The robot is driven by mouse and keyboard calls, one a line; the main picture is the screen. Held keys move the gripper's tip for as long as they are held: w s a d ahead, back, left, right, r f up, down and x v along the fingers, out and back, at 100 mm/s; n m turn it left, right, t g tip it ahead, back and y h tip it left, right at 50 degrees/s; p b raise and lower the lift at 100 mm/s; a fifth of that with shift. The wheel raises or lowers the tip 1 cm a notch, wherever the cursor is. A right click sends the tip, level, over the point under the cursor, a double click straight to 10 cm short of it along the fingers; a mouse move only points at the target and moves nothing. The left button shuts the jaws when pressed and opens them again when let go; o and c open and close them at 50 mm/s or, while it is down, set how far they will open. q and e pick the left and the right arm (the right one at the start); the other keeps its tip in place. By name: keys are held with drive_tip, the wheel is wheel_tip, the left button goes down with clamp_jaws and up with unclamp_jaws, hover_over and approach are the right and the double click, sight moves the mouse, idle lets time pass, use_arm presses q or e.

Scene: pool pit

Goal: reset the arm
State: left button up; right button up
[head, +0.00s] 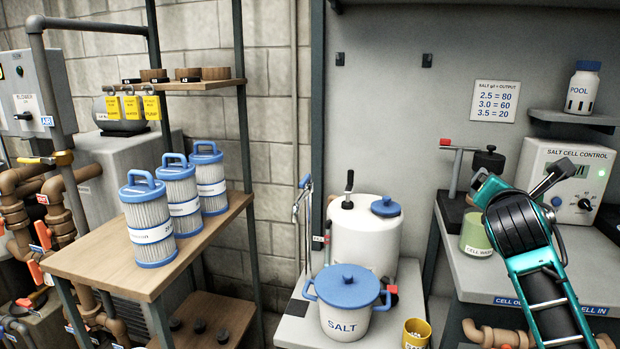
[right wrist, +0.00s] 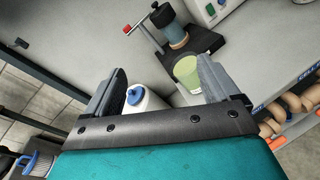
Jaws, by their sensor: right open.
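My right arm (head: 540,275), teal and black, comes in from the lower right of the head view and reaches up over the grey counter. My right gripper (right wrist: 160,88) is open in the right wrist view, with its two grey fingers wide apart and nothing held between them. A green cup (right wrist: 187,72) shows beyond the fingers, near the right one. The same cup (head: 475,232) stands on the counter beside my arm in the head view, partly covered by it. My left gripper is not in view.
The salt cell control box (head: 568,178) stands close behind my arm. A clamp stand (head: 455,205) is left of it. The white jug (head: 365,235), salt pot (head: 347,305) and yellow cup (head: 416,333) are lower left. Blue filters (head: 180,200) stand on a wooden shelf.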

drive_tip(key=s+a+f+m+y, duration=0.2)
drive_tip(key=s+a+f+m, duration=0.15)
drive_tip(key=f, duration=0.55)
drive_tip(key=s+a+f+m+g+y, duration=0.1)
drive_tip(key=s+a+f+m+y, duration=0.2)
drive_tip(key=f, duration=0.5)
drive_tip(key=s+a+f+m+y, duration=0.1)
drive_tip(key=a+f+m+y, duration=0.1)
drive_tip(key=a+f, duration=0.5)
drive_tip(key=s+a+f+m+g+y, duration=0.1)
drive_tip(key=s+a+f+m+y, duration=0.1)
drive_tip(key=s+f+m, duration=0.4)
drive_tip(key=s+a+f+m+g+y, duration=0.1)
drive_tip(key=s+a+f+m, duration=0.3)
drive_tip(key=s, duration=0.9)
wheel_tip(320, 180, down, 6)
drive_tip(key=m, duration=0.3)
drive_tip(key=shift+s+a+r+y, duration=0.15)
drive_tip(key=shift+s+a+y, duration=0.05)
drive_tip(key=shift+a+y, duration=0.2)
